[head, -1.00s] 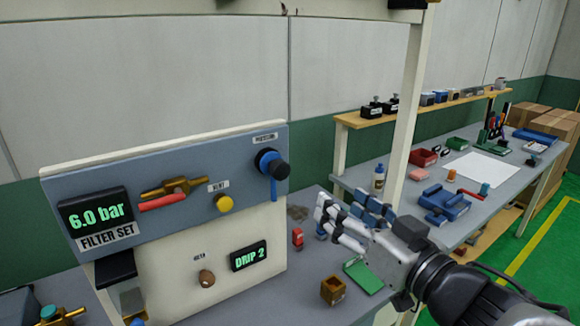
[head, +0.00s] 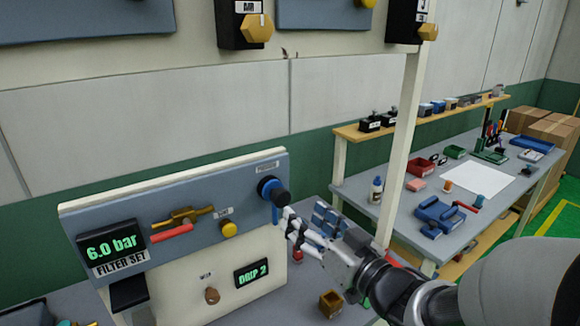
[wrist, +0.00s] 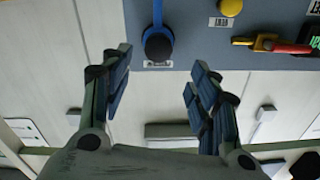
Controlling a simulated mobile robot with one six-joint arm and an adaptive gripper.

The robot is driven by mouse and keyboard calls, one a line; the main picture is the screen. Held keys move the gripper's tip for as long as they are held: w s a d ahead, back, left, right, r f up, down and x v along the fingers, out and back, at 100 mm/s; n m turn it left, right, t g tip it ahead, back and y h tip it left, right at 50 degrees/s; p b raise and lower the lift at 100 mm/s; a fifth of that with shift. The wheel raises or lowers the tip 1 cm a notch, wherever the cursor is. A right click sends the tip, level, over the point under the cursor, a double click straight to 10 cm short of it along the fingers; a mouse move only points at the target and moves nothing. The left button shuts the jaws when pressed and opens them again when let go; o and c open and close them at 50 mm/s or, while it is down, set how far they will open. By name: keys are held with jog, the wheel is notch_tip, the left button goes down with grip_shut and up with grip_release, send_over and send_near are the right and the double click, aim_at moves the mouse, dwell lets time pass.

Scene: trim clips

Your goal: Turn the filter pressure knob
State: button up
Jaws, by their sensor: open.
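The pressure knob (head: 281,197) is black, with a blue collar and a blue handle hanging down, at the upper right of the blue-grey panel (head: 190,190). In the wrist view the knob (wrist: 158,46) appears upside down, between and beyond my fingertips. My gripper (head: 304,220) is open and empty, just right of and below the knob in the head view. In the wrist view my gripper (wrist: 160,66) has its blue-padded fingers spread apart, with no contact visible. The display (head: 111,248) reads 6.0 bar, above the words FILTER SET.
A yellow knob (head: 229,229) and a brass valve with a red handle (head: 172,235) sit left on the panel. Below are a brown knob (head: 212,296) and a DRIP 2 display (head: 251,273). A pale post (head: 402,150) stands right of my gripper, before a cluttered workbench (head: 395,205).

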aim_at(284, 200)
jog(key=shift+w+a+r+p, duration=0.2)
jog(key=shift+w+p, duration=0.1)
jog(key=shift+p, duration=2.05)
jog(key=x, duration=0.8)
jog(key=shift+w+a+f, duration=0.15)
jog(key=shift+w+f, duration=0.2)
jog(key=shift+w, duration=0.05)
